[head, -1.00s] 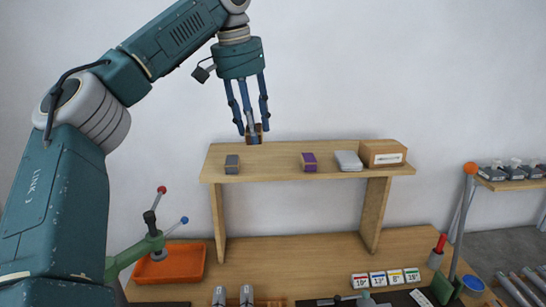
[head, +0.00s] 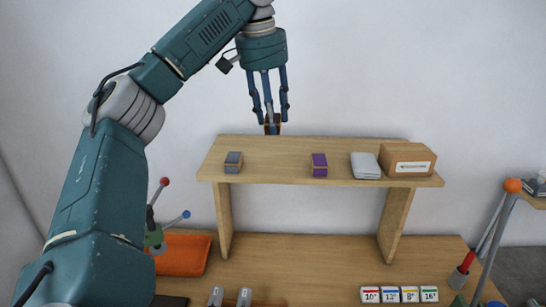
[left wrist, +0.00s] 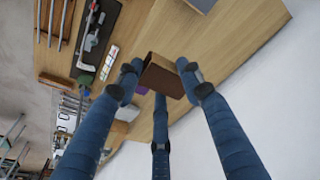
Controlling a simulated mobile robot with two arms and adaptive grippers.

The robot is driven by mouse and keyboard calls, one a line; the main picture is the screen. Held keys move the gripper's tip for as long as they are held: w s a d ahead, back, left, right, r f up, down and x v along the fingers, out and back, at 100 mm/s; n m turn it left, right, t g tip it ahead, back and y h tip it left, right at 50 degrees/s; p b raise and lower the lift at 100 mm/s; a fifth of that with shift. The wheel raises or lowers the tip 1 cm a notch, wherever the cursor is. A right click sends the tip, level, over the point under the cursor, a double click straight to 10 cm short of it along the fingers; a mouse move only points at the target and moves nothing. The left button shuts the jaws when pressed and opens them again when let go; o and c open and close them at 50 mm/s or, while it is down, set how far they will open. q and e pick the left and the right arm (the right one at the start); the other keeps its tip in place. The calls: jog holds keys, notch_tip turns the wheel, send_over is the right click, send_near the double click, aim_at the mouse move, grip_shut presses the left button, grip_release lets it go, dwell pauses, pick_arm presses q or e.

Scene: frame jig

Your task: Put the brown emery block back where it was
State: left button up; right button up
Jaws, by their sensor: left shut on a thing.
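The brown emery block (head: 272,128) is between the fingers of my left gripper (head: 271,122). It shows at the back edge of the wooden shelf (head: 275,172), sideways between the grey and purple blocks. Fingers partly cover it, and I cannot tell whether it touches the shelf. In the left wrist view the brown block (left wrist: 163,77) is tilted between the fingertips of the left gripper (left wrist: 160,85). A grey block (head: 233,162) stands at the shelf's left end and a purple block (head: 319,165) right of the middle. My right gripper is not in view.
A white folded pack (head: 365,166) and a cardboard box (head: 408,160) take up the shelf's right end. The shelf top between the grey and purple blocks is bare. Below are an orange tray (head: 183,256) and number cards (head: 390,295) on the bench.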

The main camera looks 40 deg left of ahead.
pick_arm(q)
jog(key=x, duration=0.4)
jog(key=shift+w+f, duration=0.3)
jog(key=shift+w, duration=0.05)
jog(key=shift+d+f, duration=0.15)
jog(key=shift+f, duration=0.85)
jog(key=shift+s+f, duration=0.1)
jog(key=shift+f, duration=0.1)
notch_tip(320, 180, down, 3)
jog(key=shift+s+f, duration=0.1)
jog(key=shift+s, duration=0.05)
jog(key=shift+f, duration=0.5)
jog(key=o, duration=1.1)
jog(key=v, duration=1.1)
jog(key=shift+r, duration=0.6)
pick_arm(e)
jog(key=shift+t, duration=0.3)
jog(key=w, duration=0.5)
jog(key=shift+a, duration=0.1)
